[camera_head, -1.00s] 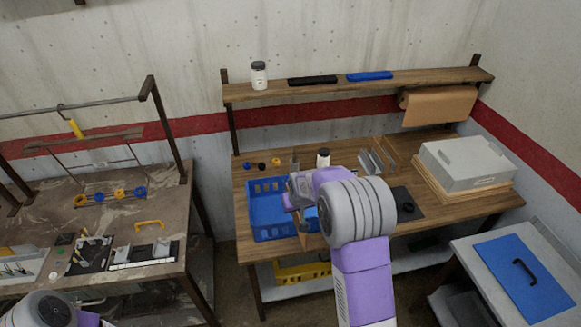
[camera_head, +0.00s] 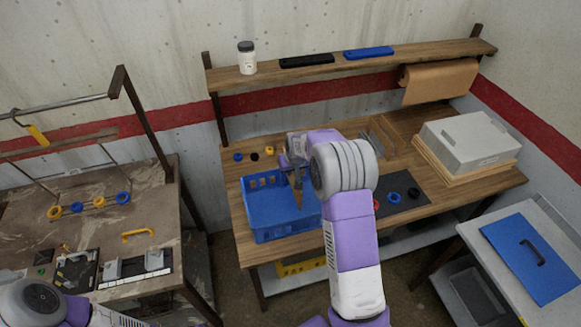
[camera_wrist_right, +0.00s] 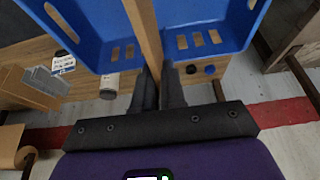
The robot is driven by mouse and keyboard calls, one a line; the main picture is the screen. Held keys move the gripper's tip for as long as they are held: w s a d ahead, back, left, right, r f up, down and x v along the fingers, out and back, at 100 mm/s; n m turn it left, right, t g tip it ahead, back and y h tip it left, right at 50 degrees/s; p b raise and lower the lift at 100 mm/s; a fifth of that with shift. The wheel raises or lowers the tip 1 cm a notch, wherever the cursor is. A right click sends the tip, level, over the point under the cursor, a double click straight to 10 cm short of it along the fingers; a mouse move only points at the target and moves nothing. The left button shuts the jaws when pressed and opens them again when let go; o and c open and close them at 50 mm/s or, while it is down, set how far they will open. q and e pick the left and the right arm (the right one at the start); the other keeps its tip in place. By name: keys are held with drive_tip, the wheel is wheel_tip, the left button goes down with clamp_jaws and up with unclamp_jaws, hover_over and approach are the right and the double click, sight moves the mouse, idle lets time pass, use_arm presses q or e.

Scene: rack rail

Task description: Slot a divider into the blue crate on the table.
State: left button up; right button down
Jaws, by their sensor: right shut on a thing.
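The blue crate (camera_head: 285,228) stands on the wooden table, left of centre. My right gripper (camera_head: 297,172) is above the crate's back right part, shut on a thin brown divider (camera_head: 300,192) that points down toward the crate. In the right wrist view, the divider (camera_wrist_right: 145,35) runs away from the jaws (camera_wrist_right: 158,85) across the middle of the blue crate (camera_wrist_right: 92,45). I cannot tell whether its lower edge is below the rim. My left arm shows at the lower left of the head view, but its gripper is out of frame.
More divider panels (camera_head: 382,135) stand in a holder behind my right arm. A dark mat (camera_head: 405,202) with rings lies to its right. A grey box (camera_head: 465,141) sits at the table's right end.

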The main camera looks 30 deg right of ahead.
sight(291, 181)
wheel_tip(291, 181, down, 5)
drive_tip(key=b, duration=0.2)
drive_tip(key=shift+r+b, duration=0.2)
drive_tip(key=shift+b, duration=0.2)
drive_tip(key=shift+f+b, duration=0.5)
drive_tip(key=shift+f, duration=0.1)
drive_tip(key=shift+s, duration=0.1)
drive_tip(key=shift+f, duration=0.1)
drive_tip(key=shift+f+b, duration=3.2)
drive_tip(key=shift+f, duration=0.6)
drive_tip(key=c, duration=1.1)
unclamp_jaws()
